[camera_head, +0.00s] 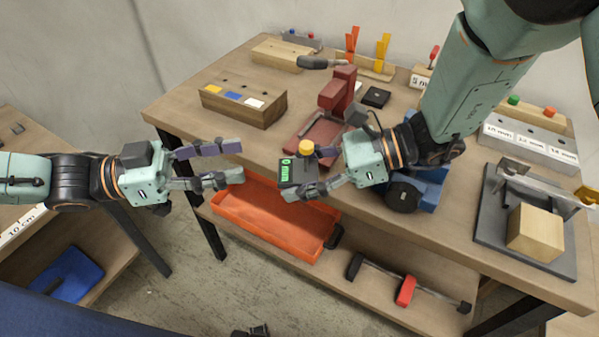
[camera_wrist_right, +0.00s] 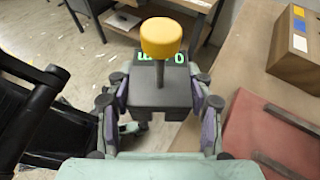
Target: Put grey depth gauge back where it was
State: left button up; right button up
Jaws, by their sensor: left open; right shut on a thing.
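The grey depth gauge (camera_head: 297,178) is a dark grey box with a green-lit display and a yellow knob on top. It also shows upright in the right wrist view (camera_wrist_right: 160,97). My right gripper (camera_head: 303,172) is shut on it, one finger on each side, and holds it in front of the table's front edge. My left gripper (camera_head: 241,162) is open and empty, a little to the left of the gauge and apart from it. The gauge's underside is hidden.
A wooden block with coloured labels (camera_head: 243,103) and a red machine (camera_head: 322,130) stand on the table behind the gauge. An orange tray (camera_head: 270,225) and a clamp (camera_head: 406,290) lie on the shelf below. A grey plate with a wooden block (camera_head: 535,233) is at right.

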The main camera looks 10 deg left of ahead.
pick_arm(q)
jog(key=s+d+f+n+g+y, duration=0.1)
jog(key=s+f+n+y, duration=0.1)
jog(key=f+n+y, duration=0.5)
jog(key=s+d+f+n+y, duration=0.15)
jog(key=f+n, duration=0.35)
jog(key=f, duration=0.7)
jog(key=s+a+f+n+g+y, duration=0.1)
jog(key=s+a+f+g+y, duration=0.1)
jog(key=s+a+f+y, duration=0.2)
jog(key=s+a+f+n+g+y, duration=0.1)
jog(key=s+a+f+g+y, duration=0.2)
jog(key=s+f, duration=0.4)
jog(key=s+a+y, duration=0.1)
jog(key=s, duration=0.3)
jog(key=shift+s, duration=0.3)
